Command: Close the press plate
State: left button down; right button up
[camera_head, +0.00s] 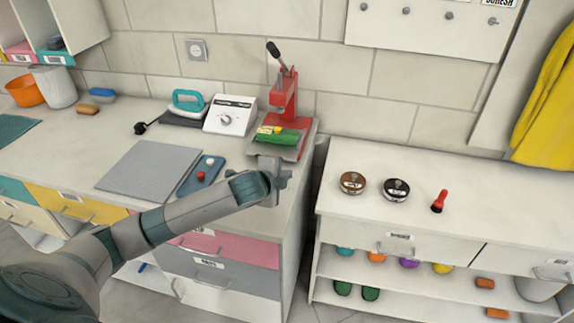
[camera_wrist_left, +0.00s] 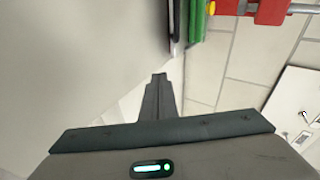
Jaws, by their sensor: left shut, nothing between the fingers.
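A red press (camera_head: 284,95) with a black-tipped lever stands on a grey base (camera_head: 262,149) at the back right corner of the left counter. A green part (camera_head: 283,137) with yellow on it lies at the press's foot; I cannot tell if it is the press plate. My left gripper (camera_head: 278,178) is shut and empty, just in front of the base. In the left wrist view its closed fingers (camera_wrist_left: 158,92) point toward the green part (camera_wrist_left: 196,20), apart from it, with the red press (camera_wrist_left: 262,10) at the top right. My right gripper does not show.
A grey mat (camera_head: 145,168), a blue tray (camera_head: 202,174) with a red knob, a white dial box (camera_head: 230,115) and a teal iron (camera_head: 188,101) share the counter. A gap separates it from the right cabinet (camera_head: 440,235), which holds two round tins and a red brush.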

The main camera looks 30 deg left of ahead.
pick_arm(q)
jog(key=a+r+g+h+b, duration=0.1)
jog(key=w+a+r+g+b, duration=0.1)
jog(key=a+b, duration=0.1)
jog(key=shift+r+n+g+h, duration=0.3)
jog(key=shift+g+h, duration=0.1)
jog(key=r, duration=0.1)
jog(key=s+a+r+g+h+b, duration=0.1)
jog(key=r, duration=0.1)
jog(key=s+a+r+n+g+b, duration=0.1)
jog(key=shift+s+r+h, duration=0.25)
jog(key=shift+r+h, duration=0.05)
jog(key=shift+h, duration=0.1)
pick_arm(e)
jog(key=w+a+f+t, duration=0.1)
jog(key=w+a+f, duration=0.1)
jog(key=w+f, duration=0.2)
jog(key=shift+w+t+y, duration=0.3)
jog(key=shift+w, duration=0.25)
